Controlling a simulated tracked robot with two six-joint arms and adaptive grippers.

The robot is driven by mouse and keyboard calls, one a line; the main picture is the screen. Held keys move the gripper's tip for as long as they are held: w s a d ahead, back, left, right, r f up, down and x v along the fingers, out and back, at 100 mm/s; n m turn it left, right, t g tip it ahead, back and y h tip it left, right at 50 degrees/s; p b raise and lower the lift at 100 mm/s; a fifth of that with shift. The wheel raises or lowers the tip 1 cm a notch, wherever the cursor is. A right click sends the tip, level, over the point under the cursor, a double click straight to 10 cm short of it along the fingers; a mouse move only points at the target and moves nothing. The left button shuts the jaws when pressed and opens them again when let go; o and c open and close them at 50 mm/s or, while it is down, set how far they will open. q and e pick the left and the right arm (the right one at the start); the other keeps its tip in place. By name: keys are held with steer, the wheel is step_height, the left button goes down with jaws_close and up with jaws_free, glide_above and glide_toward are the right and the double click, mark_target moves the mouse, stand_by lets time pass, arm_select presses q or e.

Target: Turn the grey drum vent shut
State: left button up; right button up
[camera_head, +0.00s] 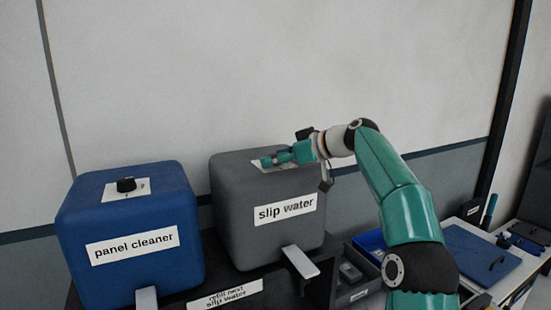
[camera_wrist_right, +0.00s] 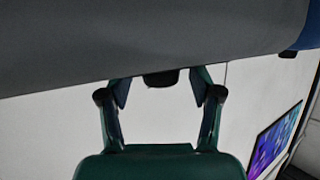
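The grey drum (camera_head: 240,225) labelled "slip water" stands on a dark stand in the head view. Its top vent is hidden there behind my right gripper (camera_head: 268,161), which reaches in from the right just over the drum's top label. In the right wrist view, the grey drum (camera_wrist_right: 130,40) fills the top of the picture. A dark vent knob (camera_wrist_right: 161,79) sticks out from it between the two fingertips of my right gripper (camera_wrist_right: 160,84). The fingers are spread, with a visible gap on each side of the knob. My left gripper is not in view.
A blue drum (camera_head: 128,245) labelled "panel cleaner" stands to the left, with a black knob (camera_head: 126,184) on top. A blue bin (camera_head: 370,243) and a workbench with a blue panel (camera_head: 480,252) lie to the right. A plain wall rises behind.

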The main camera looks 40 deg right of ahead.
steer(key=v, duration=1.2)
steer(key=shift+f, duration=0.1)
